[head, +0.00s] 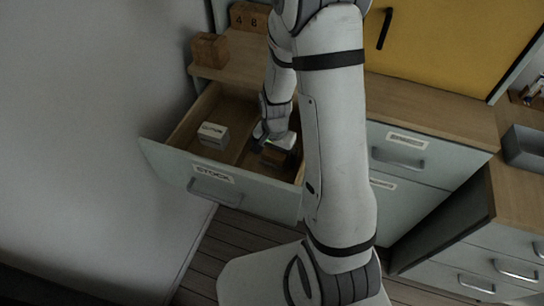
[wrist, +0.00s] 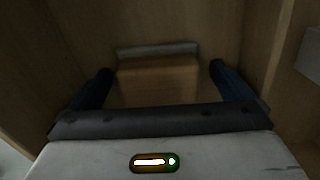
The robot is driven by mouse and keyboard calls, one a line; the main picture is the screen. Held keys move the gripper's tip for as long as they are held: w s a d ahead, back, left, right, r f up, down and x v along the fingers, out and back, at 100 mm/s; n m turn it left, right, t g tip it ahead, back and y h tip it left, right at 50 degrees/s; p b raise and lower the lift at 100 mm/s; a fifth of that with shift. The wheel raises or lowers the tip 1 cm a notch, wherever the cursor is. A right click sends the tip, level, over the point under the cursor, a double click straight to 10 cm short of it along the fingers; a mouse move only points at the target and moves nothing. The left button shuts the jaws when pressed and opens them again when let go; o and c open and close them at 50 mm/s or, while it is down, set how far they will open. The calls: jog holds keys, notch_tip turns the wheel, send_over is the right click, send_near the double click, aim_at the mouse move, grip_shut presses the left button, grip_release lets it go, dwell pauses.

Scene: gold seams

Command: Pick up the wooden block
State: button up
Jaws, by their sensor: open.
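A wooden block (wrist: 158,76) lies inside the open drawer (head: 168,156), whose front reads STOCK. In the wrist view the block sits between the two dark fingers of my gripper (wrist: 160,86), with a gap on each side. My gripper is open and does not hold the block. In the head view my gripper (head: 276,143) is down inside the drawer, just over the block (head: 272,158). My arm hides the drawer's right part. The block's lower part is hidden by my gripper body in the wrist view.
A white labelled box (head: 213,136) stands in the drawer's left part, beyond a wooden divider. A grey bar (wrist: 157,49) lies behind the block. More wooden blocks (head: 210,49) stand on the counter. Closed drawers (head: 398,157) are at right.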

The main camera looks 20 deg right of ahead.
aim_at(275, 152)
jog(key=shift+c, duration=0.3)
jog(key=c, duration=1)
jog(key=shift+o, duration=0.2)
notch_tip(275, 152, up, 10)
jog(key=shift+r+p, duration=0.1)
jog(key=shift+p, duration=0.35)
